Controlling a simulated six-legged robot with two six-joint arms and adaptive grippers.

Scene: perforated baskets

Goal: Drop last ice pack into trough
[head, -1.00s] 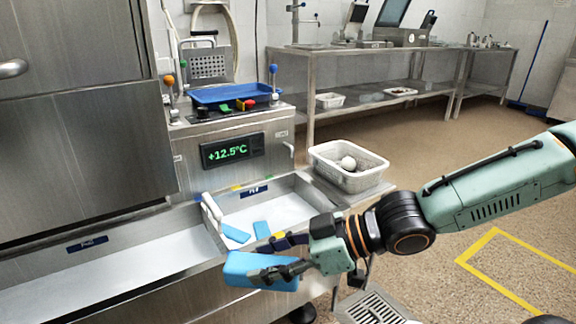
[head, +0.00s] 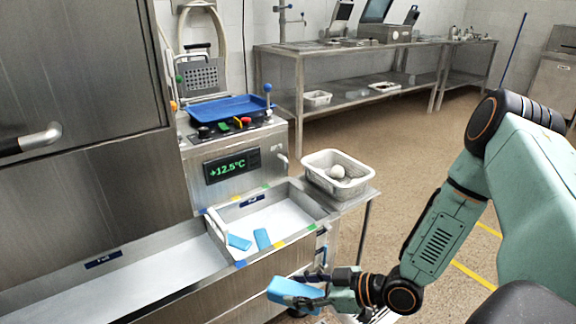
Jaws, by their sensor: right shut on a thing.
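My right gripper (head: 312,286) is shut on a blue ice pack (head: 289,291). It holds the pack low in front of the steel trough (head: 286,251), outside its front wall and apart from its basin. Two blue ice packs, a left one (head: 239,242) and a right one (head: 262,238), lie on the white floor of the trough's right section. Part of the held pack is hidden by the gripper fingers. My left gripper is not in view.
A white perforated basket (head: 338,185) with pale round things stands on a steel side shelf right of the trough. A panel (head: 231,165) reads +12.5°C, with a blue tray (head: 229,107) above it. A long steel bench (head: 372,65) stands behind. Open floor lies to the right.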

